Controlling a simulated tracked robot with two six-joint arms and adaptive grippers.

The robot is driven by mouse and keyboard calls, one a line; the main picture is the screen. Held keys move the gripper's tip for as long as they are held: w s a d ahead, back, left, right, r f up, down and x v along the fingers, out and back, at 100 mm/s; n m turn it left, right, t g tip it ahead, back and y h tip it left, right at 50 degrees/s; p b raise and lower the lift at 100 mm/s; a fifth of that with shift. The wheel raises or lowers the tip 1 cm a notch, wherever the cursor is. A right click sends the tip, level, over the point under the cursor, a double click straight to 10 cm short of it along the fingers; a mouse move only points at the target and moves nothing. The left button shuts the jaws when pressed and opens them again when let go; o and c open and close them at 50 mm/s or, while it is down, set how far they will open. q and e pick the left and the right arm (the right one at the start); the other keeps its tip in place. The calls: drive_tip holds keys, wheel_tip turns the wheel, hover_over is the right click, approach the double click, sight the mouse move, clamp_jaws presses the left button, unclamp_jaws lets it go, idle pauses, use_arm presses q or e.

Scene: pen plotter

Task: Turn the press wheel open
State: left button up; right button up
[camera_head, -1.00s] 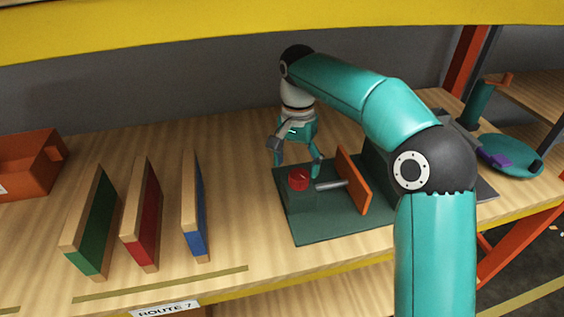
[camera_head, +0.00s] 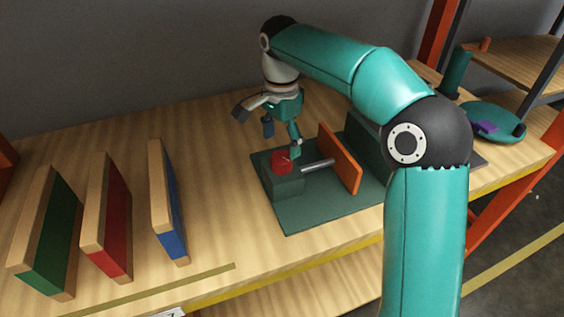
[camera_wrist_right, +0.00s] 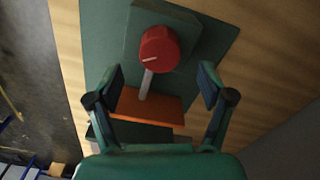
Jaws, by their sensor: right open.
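The press wheel is a red knob (camera_head: 282,160) with a pale mark, on a green block (camera_head: 284,184) at the left of a green base plate (camera_head: 310,215). A grey rod (camera_head: 318,165) runs from the block toward an upright orange plate (camera_head: 341,158). My right gripper (camera_head: 282,148) is open and empty, just behind and above the knob. In the right wrist view the red knob (camera_wrist_right: 159,49) lies ahead of and between the two spread fingers (camera_wrist_right: 160,85), apart from both. My left gripper is not in view.
Green, red (camera_head: 105,218) and blue (camera_head: 168,200) upright boards stand to the left on the wooden table (camera_head: 215,135). A teal round tray (camera_head: 494,122) with a purple piece is at the far right. The table's front edge is near the base plate.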

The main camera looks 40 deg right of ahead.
sight(282, 157)
drive_tip(key=shift+f+b, duration=0.35)
drive_tip(key=shift+f, duration=2.35)
drive_tip(key=c, duration=1.2)
drive_tip(key=shift+o, duration=0.2)
drive_tip(key=shift+d, duration=0.1)
